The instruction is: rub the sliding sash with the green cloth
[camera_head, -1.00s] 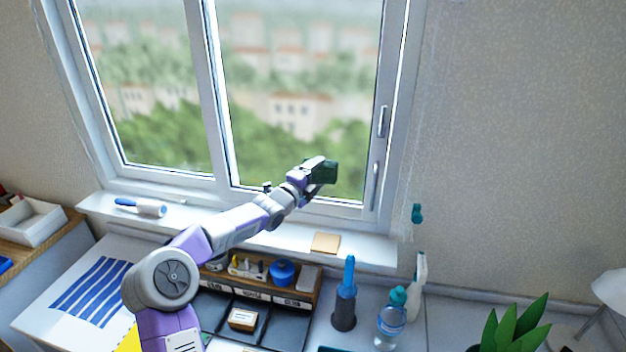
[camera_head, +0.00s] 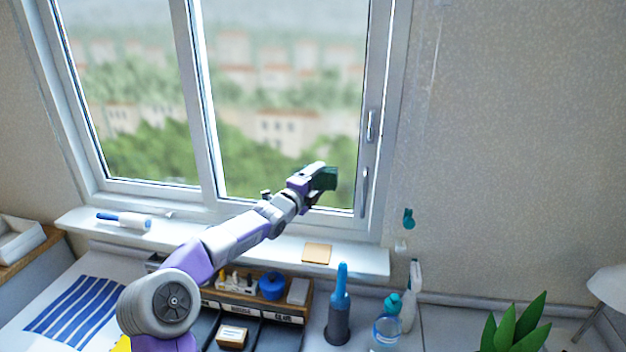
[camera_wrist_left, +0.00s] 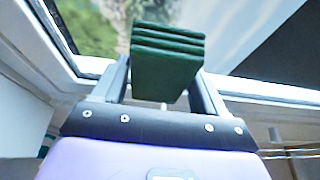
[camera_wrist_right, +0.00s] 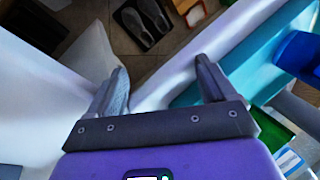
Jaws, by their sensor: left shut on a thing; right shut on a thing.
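The sliding sash (camera_head: 207,120) is the white-framed right pane of the window, with a handle (camera_head: 371,125) on its right side. My left gripper (camera_head: 314,186) is shut on the folded green cloth (camera_head: 323,179) in front of the lower right glass. In the left wrist view the cloth (camera_wrist_left: 167,65) sits between the fingers, in stacked folds. I cannot tell whether it touches the pane. My right gripper (camera_wrist_right: 160,95) shows only in the right wrist view. Its fingers straddle a white edge (camera_wrist_right: 165,92) beside a teal surface; the grip itself is hard to make out.
The sill holds a blue-handled roller (camera_head: 125,219) and a tan square (camera_head: 317,253). Below are a desk organiser (camera_head: 250,300), a blue-topped brush (camera_head: 339,310), a bottle (camera_head: 387,325) and a spray bottle (camera_head: 410,300). A plant (camera_head: 510,325) and lamp (camera_head: 610,287) stand right.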

